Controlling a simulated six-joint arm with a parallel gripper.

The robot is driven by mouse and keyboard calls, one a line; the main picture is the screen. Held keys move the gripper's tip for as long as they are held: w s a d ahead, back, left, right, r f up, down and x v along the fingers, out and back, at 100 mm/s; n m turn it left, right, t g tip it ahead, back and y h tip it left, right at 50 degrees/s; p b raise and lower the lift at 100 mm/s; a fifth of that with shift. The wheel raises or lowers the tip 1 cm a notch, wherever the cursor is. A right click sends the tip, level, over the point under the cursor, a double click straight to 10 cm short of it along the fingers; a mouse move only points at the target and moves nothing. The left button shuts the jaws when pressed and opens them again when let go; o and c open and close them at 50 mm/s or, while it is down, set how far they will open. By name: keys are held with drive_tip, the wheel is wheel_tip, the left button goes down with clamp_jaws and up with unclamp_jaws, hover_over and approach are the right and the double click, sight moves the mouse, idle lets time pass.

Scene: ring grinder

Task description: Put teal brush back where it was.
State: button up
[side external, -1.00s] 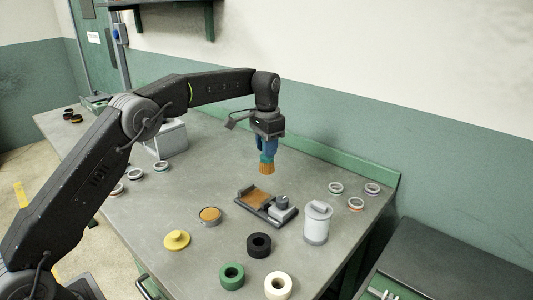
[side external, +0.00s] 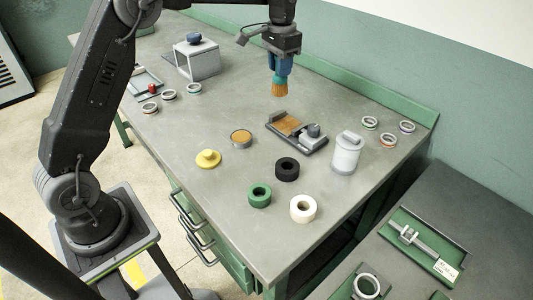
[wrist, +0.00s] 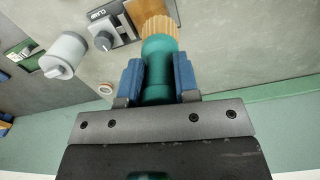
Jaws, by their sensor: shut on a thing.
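The teal brush (wrist: 159,70) with tan bristles is between the blue fingers of my gripper (wrist: 160,85) in the wrist view, held by its handle. In the side view my gripper (side external: 281,63) holds the brush (side external: 279,87) upright, bristles down, above the grey bench. The brush hangs in the air behind the dark clamp tray (side external: 297,131) with its tan pad and grey knob. The tray also shows in the wrist view (wrist: 104,36), marked CLAMP. Where the brush stood before cannot be told.
Several tape-like rings, black (side external: 287,169), green (side external: 259,195) and white (side external: 303,208), lie at the front. A white canister (side external: 346,153), yellow knob (side external: 208,158) and tan-topped round tin (side external: 241,138) stand near. Small rings (side external: 388,140) lie right. A grey box (side external: 196,60) stands back left.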

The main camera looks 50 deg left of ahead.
drive_tip(key=s+a+n, duration=0.3)
drive_tip(key=s+n, duration=0.1)
drive_tip(key=s, duration=1.3)
drive_tip(key=shift+w+d+f, duration=0.75)
drive_tip(key=shift+d+f, duration=1.05)
drive_tip(key=shift+f, duration=0.1)
drive_tip(key=shift+w+d+f, duration=0.7)
drive_tip(key=shift+d+f, duration=1.05)
drive_tip(key=shift+f, duration=0.15)
drive_tip(key=shift+w+d+f, duration=0.75)
drive_tip(key=shift+d+f, duration=1.05)
drive_tip(key=shift+f, duration=0.1)
drive_tip(key=shift+f, duration=0.15)
drive_tip(key=o, duration=1)
